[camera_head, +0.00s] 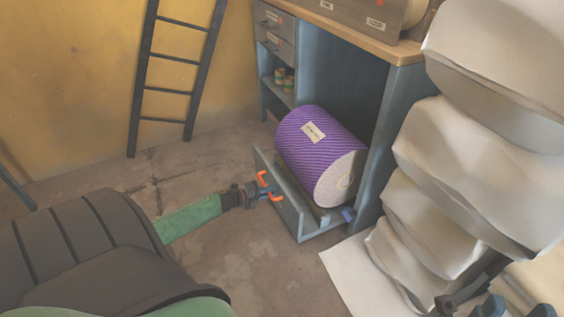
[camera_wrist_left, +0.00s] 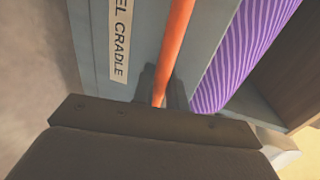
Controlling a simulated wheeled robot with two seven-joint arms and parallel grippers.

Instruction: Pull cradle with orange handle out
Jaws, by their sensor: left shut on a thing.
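The cradle (camera_head: 289,207) is a grey-blue tray at the foot of the cabinet, bearing a large purple ribbed reel (camera_head: 318,147). Its front sticks out past the cabinet. My left gripper (camera_head: 266,191) is shut on the handle, in front of the panel. In the left wrist view its body hides the lower end of the handle. A label on the panel (camera_wrist_left: 120,50) reads "EL CRADLE", cut off at the top. I cannot make out my right gripper.
The blue cabinet (camera_head: 392,130) with a wooden top stands around the cradle. Large pale sacks (camera_head: 470,150) are stacked close on the right, above a white sheet (camera_head: 350,275). A dark ladder (camera_head: 168,58) leans on the yellow wall. The floor (camera_head: 262,260) before the cradle is clear.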

